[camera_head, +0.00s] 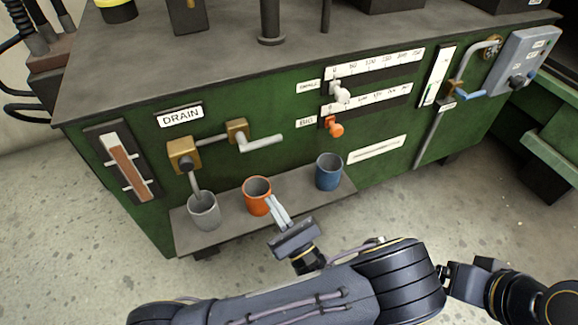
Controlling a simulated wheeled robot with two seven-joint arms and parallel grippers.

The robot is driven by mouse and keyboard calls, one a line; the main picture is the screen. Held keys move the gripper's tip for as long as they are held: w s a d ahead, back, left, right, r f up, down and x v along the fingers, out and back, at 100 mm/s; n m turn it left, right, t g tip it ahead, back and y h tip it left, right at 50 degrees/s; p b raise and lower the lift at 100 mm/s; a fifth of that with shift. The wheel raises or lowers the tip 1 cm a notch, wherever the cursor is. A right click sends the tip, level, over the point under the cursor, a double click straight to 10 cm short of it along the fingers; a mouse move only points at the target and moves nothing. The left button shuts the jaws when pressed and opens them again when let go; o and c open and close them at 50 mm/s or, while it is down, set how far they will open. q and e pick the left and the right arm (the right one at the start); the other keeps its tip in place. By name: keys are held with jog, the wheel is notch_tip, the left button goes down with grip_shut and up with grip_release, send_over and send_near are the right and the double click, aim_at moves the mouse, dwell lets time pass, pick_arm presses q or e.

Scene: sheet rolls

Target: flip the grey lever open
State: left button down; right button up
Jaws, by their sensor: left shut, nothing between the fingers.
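The grey lever (262,142) sticks out to the right from a brass fitting on the green machine's front, right of the DRAIN label (180,115). It lies roughly level, tilted slightly up to the right. My left gripper (272,202) is shut and empty. In the picture it is below the lever, in front of the orange cup (257,194); I cannot tell whether it touches the cup. My right gripper is not in view.
A grey cup (204,211) and a blue cup (328,171) stand on the low shelf (290,195) with the orange one. An orange knob (335,128) and a white knob (341,93) stick out right of the lever. A blue-tipped handle (470,93) is farther right.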

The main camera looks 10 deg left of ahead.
pick_arm(q)
jog(key=d+f+m+t+h, duration=0.1)
jog(key=w+d+m+t+h, duration=0.1)
jog(key=t, duration=0.1)
jog(key=d+f+m+t+h+b, duration=0.1)
jog(key=d+m, duration=0.1)
jog(key=shift+w+f+t, duration=0.15)
jog(key=shift+f+t, duration=0.15)
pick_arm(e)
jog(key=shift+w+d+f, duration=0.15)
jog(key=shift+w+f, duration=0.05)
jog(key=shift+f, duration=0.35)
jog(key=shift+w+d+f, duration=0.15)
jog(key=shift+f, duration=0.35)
pick_arm(q)
jog(key=s+r+p+x, duration=0.1)
jog(key=p+x, duration=0.4)
jog(key=x, duration=0.8)
jog(key=shift+s+d+r, duration=0.2)
jog(key=shift+d+r, duration=0.2)
jog(key=shift+r, duration=0.2)
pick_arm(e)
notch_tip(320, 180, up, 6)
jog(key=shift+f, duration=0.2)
